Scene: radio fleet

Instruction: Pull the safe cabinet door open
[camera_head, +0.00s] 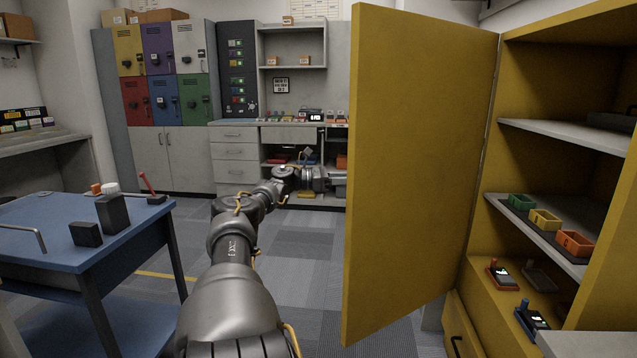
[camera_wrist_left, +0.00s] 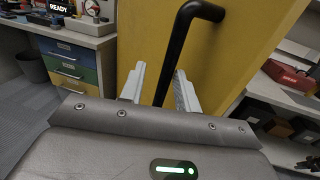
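The yellow cabinet door (camera_head: 420,170) stands wide open, swung out from the cabinet (camera_head: 563,75), whose shelves show at the right of the head view. The door also shows in the left wrist view (camera_wrist_left: 235,40). Its black bar handle (camera_wrist_left: 178,45) passes between the two fingers of my left gripper (camera_wrist_left: 160,72). The fingers stand apart, with a visible gap beside the handle. In the head view my left arm reaches forward to the door's left edge, and the door hides the fingers and handle. My right gripper is in neither view.
Inside the cabinet are green, yellow and orange bins (camera_head: 545,219) and radios (camera_head: 502,275) below. A blue table (camera_head: 45,215) with small items stands at left. Lockers (camera_head: 160,70) and a workbench (camera_head: 235,133) line the back. Carpeted floor between table and door is clear.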

